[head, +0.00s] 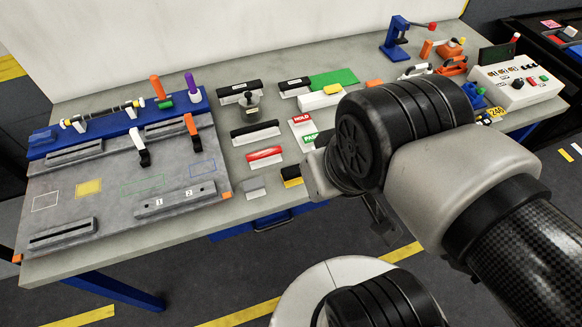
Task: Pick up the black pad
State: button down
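I cannot tell for certain which dark item is the black pad. A small black-and-yellow block (291,177) lies near the table's front edge, left of my wrist, with a dark piece partly showing beside it. Black-topped bars lie further back: one in the middle (255,132), one behind it (239,92) and one to the right (293,85). My gripper (380,216) shows only as a dark part below my wrist, beyond the table's front edge. My arm hides most of it, so its fingers and anything in them cannot be made out.
A grey fixture board (125,185) with a blue rail fills the left of the table. A red-handled block (264,154), a grey block (253,187) and red and green signs (303,125) stand nearby. A white control box (517,85) is at the right. My arm hides the table's right front.

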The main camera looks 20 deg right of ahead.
aim_at(292, 172)
jog(key=j+z, duration=0.1)
jog(key=z, duration=0.3)
jog(key=i+j+z, duration=0.1)
jog(key=z, duration=0.3)
jog(key=j+z, duration=0.2)
jog(key=z, duration=0.25)
jog(key=j+z, duration=0.15)
jog(key=z, duration=0.25)
